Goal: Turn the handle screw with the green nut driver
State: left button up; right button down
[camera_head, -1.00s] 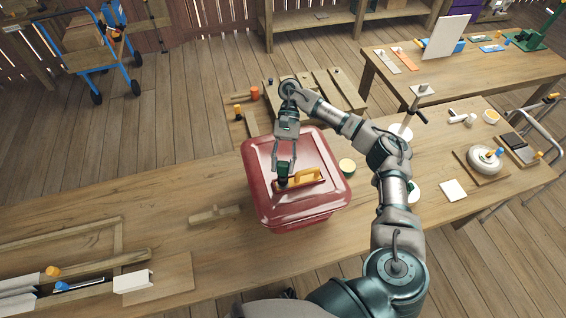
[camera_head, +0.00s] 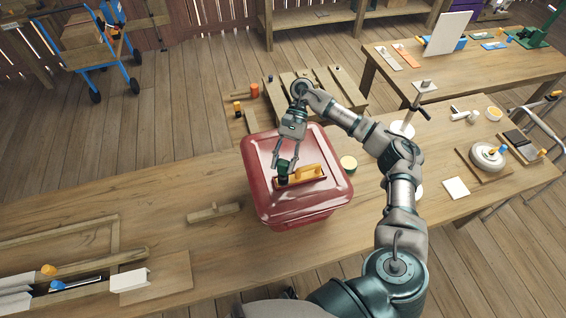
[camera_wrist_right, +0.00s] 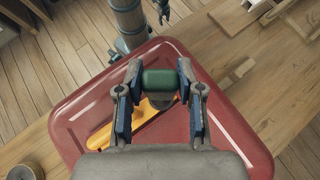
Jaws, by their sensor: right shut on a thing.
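A red lidded bin (camera_head: 262,198) stands on the wooden workbench. An orange handle (camera_head: 311,172) lies across its lid and also shows in the wrist view (camera_wrist_right: 101,137). My right gripper (camera_head: 284,164) is over the lid, shut on the green nut driver (camera_wrist_right: 159,83). The driver is between both fingers at the handle's left end in the head view. Its lower end and the screw are hidden, so I cannot tell whether they touch. My left gripper cannot be made out.
A wooden piece (camera_head: 213,212) lies left of the bin. A wooden frame (camera_head: 118,232) lies at the left of the bench.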

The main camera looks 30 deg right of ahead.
jog(key=m+t+y+b, duration=0.1)
jog(key=m+t+b, duration=0.1)
jog(key=m, duration=0.1)
jog(key=shift+f+t+y, duration=0.15)
jog(key=shift+t+y, duration=0.15)
jog(key=shift+m+t, duration=0.3)
jog(key=shift+m, duration=0.1)
jog(key=shift+m+t+y+b, duration=0.3)
jog(key=shift+m+b, duration=0.2)
jog(key=shift+b, duration=0.05)
jog(key=shift+s+m+t+y+b, duration=0.1)
jog(key=shift+m+t+y+b, duration=0.2)
jog(key=shift+m+t+b, duration=1.65)
jog(key=shift+m+t, duration=0.55)
